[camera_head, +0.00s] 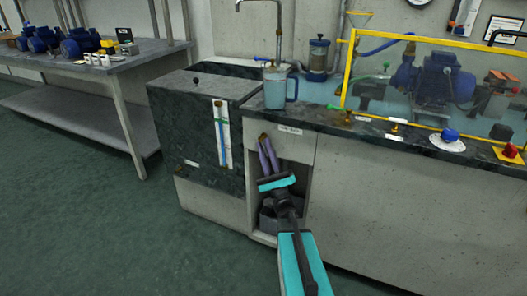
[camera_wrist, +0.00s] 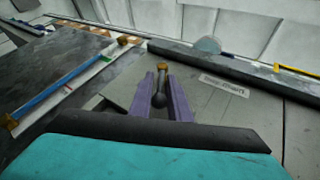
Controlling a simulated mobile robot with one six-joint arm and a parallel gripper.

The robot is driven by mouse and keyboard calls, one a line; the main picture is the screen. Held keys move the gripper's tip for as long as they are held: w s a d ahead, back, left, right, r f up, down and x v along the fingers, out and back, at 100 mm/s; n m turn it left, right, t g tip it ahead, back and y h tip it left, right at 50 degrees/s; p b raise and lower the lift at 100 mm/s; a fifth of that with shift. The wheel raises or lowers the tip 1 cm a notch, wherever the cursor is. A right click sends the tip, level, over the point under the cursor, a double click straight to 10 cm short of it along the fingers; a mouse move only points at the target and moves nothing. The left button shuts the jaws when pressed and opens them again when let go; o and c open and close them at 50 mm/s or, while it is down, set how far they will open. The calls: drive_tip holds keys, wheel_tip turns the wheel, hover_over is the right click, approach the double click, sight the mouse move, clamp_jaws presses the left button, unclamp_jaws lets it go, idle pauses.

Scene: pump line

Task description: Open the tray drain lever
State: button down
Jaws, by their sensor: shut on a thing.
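The tray drain lever is a small brass-and-black handle on the counter front, beside a white label (camera_wrist: 224,86). In the wrist view the lever (camera_wrist: 159,99) shows its brass end (camera_wrist: 162,67) farther off and its dark rounded end nearer to me. My gripper (camera_wrist: 162,88) has purple fingers, one on each side of the lever, and is shut on it. In the head view my gripper (camera_head: 266,152) reaches up to the brass part of the lever (camera_head: 263,137), left of the label (camera_head: 290,130). The fingers partly hide the lever there.
A blue jug (camera_head: 275,90) stands on the counter above. An open recess (camera_head: 295,180) lies behind my arm. A dark tank with a blue sight gauge (camera_head: 222,135) stands to the left. A yellow-framed clear guard (camera_head: 430,75) covers a pump on the right. The floor at left is clear.

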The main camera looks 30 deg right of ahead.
drive_tip(key=shift+s+a+r+y, duration=0.1)
drive_tip(key=shift+a+y, duration=0.05)
drive_tip(key=shift+y, duration=0.15)
drive_tip(key=c, duration=1.9)
unclamp_jaws()
drive_tip(key=shift+s+r, duration=0.1)
drive_tip(key=shift+o, duration=0.2)
drive_tip(key=shift+f, duration=0.25)
drive_tip(key=p+v, duration=0.1)
drive_tip(key=v, duration=1.2)
drive_tip(key=shift+s+f+p, duration=0.15)
drive_tip(key=shift+s+p, duration=0.05)
drive_tip(key=shift+p, duration=0.1)
